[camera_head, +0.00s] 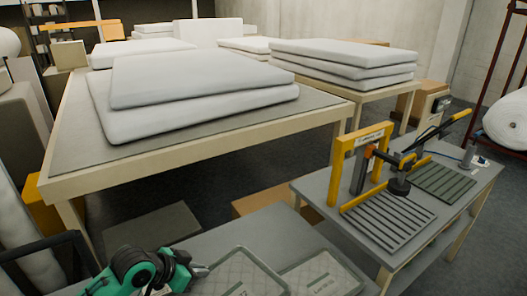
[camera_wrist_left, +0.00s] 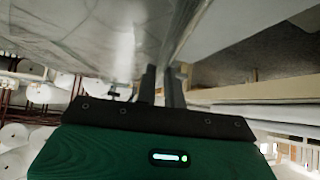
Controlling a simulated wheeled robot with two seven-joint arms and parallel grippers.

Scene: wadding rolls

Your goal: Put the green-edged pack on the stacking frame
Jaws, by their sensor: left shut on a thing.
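A pale pack (camera_head: 240,274) with a thin green edge lies flat at the bottom centre of the head view, its near part cut off. My left gripper (camera_head: 200,271) is shut on its left edge. In the left wrist view the two fingers (camera_wrist_left: 165,88) are close together against a pale, film-like surface (camera_wrist_left: 90,35). A second pale pack (camera_head: 322,276) with a similar edge lies to its right. A slatted grey rack (camera_head: 390,220) with a yellow upright frame (camera_head: 360,150) stands on the right-hand table; I cannot tell if it is the stacking frame. My right gripper is out of view.
The grey right-hand table (camera_head: 312,190) also bears a second slatted plate (camera_head: 445,182) and a clamp-like device (camera_head: 400,185). A large wooden table (camera_head: 90,180) with white wadding slabs (camera_head: 190,90) stands behind. Dark floor lies between the tables.

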